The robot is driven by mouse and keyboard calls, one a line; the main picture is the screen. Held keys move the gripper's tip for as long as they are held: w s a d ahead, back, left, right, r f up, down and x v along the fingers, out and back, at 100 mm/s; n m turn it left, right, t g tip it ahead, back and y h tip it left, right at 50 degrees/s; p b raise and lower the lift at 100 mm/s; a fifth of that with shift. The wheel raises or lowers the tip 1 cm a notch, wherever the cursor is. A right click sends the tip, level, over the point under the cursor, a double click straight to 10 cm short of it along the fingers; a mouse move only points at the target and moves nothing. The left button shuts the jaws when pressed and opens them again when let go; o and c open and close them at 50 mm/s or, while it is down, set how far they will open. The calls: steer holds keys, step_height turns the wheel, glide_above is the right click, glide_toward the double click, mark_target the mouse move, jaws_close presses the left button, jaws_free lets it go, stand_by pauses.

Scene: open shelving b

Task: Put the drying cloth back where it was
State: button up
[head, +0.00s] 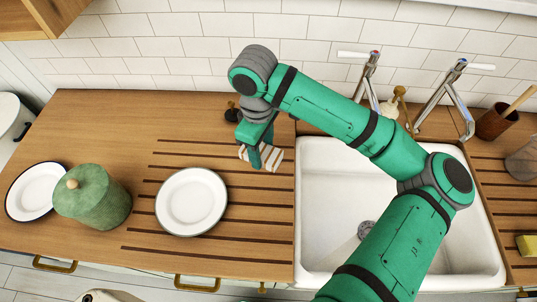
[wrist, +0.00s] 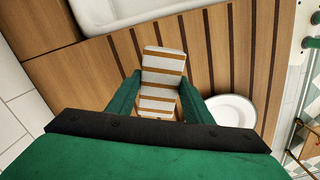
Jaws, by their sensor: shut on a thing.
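The drying cloth (head: 271,158) is a small folded piece with white and tan-brown stripes. It is between the fingers of my gripper (head: 256,148), which is shut on it at the slatted wooden drainboard (head: 250,228), just left of the sink. In the wrist view the cloth (wrist: 162,68) sticks out past the fingertips of my gripper (wrist: 161,88), over the grooved wood. I cannot tell whether the cloth touches the wood. My gripper and arm hide part of it in the head view.
The white sink (head: 318,230) lies right of the cloth. A white plate (head: 191,201) is on the drainboard, left of and in front of it. Taps (head: 366,75) and a tiled wall are behind.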

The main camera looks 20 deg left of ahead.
mark_target(269, 145)
steer(key=w+f, duration=0.1)
steer(key=w+d+f, duration=0.1)
steer(key=f, duration=0.1)
steer(key=shift+w, duration=0.25)
steer(key=shift+f, duration=1.6)
steer(key=shift+f, duration=0.15)
steer(key=o, duration=1.1)
steer(key=r, duration=1.2)
steer(key=shift+w+a+r, duration=0.1)
steer(key=shift+a+r, duration=0.05)
steer(key=shift+a, duration=0.15)
